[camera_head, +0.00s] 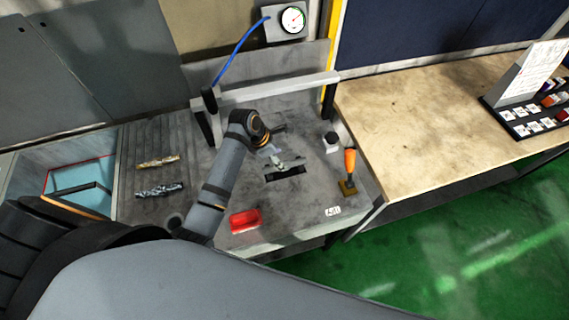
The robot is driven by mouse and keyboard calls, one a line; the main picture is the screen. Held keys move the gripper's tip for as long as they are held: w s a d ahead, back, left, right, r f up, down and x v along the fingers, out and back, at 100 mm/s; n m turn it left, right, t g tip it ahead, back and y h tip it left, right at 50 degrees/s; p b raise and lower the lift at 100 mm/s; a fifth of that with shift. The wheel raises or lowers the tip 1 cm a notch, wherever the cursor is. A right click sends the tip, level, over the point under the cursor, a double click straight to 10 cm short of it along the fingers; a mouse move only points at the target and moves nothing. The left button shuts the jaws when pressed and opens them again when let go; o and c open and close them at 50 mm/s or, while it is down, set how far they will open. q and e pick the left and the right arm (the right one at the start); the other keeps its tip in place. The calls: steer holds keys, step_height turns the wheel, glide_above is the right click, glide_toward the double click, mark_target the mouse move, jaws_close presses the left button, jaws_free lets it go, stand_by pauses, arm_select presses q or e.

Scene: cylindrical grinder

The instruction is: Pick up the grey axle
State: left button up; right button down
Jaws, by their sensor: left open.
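A dark grey, silvery axle (160,189) lies on the ribbed grey surface at the left of the bench. A brass-coloured axle (158,161) lies just behind it, apart from it. My left arm reaches up the middle of the bench, and my left gripper (276,154) is open, well to the right of both axles. It hangs close to a light grey part (288,164) above a dark slot; the picture is too small to tell whether they touch. My right gripper is not in view.
A red block (245,220), an orange-handled tool (349,172) and a small black-and-white knob (332,142) are on the bench. A light grey bar (280,90) crosses behind my gripper. A blue bin (80,188) is at left. The wooden table (430,110) at right is mostly clear.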

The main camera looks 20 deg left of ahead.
arm_select(q)
steer(key=x, duration=0.1)
steer(key=p+x, duration=0.1)
steer(key=x, duration=0.1)
steer(key=shift+s+d+f, duration=0.15)
steer(key=shift+s+f, duration=0.15)
steer(key=shift+f, duration=0.05)
steer(key=shift+w+f, duration=0.1)
steer(key=shift+f, duration=0.2)
steer(key=shift+w+f, duration=0.1)
steer(key=c, duration=0.6)
jaws_close()
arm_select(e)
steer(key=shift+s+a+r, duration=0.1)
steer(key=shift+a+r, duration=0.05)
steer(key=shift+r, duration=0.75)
